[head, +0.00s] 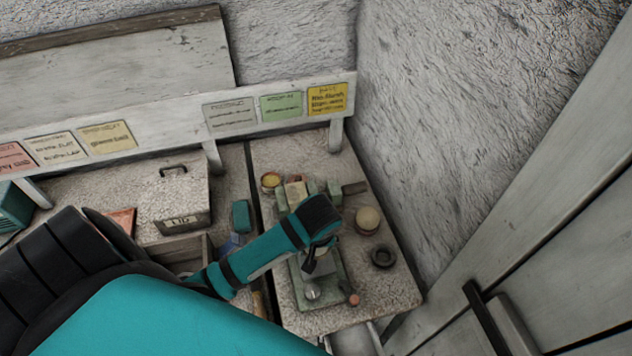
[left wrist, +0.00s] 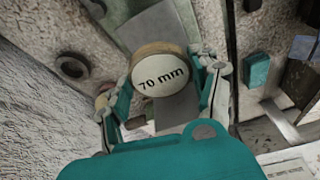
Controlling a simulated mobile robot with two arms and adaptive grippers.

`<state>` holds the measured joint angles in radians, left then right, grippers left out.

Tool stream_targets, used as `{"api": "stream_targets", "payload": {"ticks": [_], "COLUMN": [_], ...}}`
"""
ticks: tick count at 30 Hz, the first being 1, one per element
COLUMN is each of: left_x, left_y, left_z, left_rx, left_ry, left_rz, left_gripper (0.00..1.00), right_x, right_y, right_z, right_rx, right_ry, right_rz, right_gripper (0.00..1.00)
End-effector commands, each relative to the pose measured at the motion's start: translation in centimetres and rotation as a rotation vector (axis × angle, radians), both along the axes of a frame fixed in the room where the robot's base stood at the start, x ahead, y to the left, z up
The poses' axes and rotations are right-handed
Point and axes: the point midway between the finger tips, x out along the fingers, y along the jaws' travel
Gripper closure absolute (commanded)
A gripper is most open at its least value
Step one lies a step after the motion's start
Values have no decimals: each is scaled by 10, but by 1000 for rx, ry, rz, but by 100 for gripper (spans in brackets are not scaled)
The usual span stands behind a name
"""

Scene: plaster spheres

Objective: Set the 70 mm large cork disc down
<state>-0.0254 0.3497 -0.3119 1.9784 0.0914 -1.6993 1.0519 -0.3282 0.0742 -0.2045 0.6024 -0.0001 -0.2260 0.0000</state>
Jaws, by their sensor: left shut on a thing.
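My left gripper (head: 314,262) reaches down from the left over the right-hand part of the bench. In the left wrist view its two fingers (left wrist: 163,92) are shut on the 70 mm large cork disc (left wrist: 161,77), one on each side. The disc has a cork-brown rim and a pale face printed "70 mm", turned toward the wrist camera. In the head view my wrist hides the disc, and I cannot tell whether it touches anything below. My right gripper is not in view.
A grey-green plate (head: 333,294) lies under the gripper. A beige round piece (head: 367,219) and a dark ring (head: 383,257) lie to its right. Small blocks (head: 296,192) crowd behind the wrist. A lidded box (head: 181,195) stands left. The bench's front right corner is clear.

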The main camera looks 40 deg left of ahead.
Motion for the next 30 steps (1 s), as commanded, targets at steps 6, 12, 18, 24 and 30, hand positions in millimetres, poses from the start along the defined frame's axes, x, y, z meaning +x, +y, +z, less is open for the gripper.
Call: {"api": "stream_targets", "payload": {"ticks": [6, 12, 18, 24, 30], "left_x": [-1, -1, -1, 0, -1], "left_y": [0, 0, 0, 0, 0], "left_z": [-21, -42, -53, -54, -53], "left_rx": [0, 0, 1, 1, 0], "left_ry": [4, 4, 2, 2, 1], "left_rz": [0, 0, -2, -2, -2], "left_gripper": [52, 52, 52, 52, 52], "right_x": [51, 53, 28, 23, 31], "right_y": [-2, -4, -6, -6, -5], "right_z": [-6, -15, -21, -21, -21], "right_rx": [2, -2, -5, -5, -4], "right_ry": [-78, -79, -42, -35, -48], "right_rz": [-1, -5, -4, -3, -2], "right_gripper": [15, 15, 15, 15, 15]}}
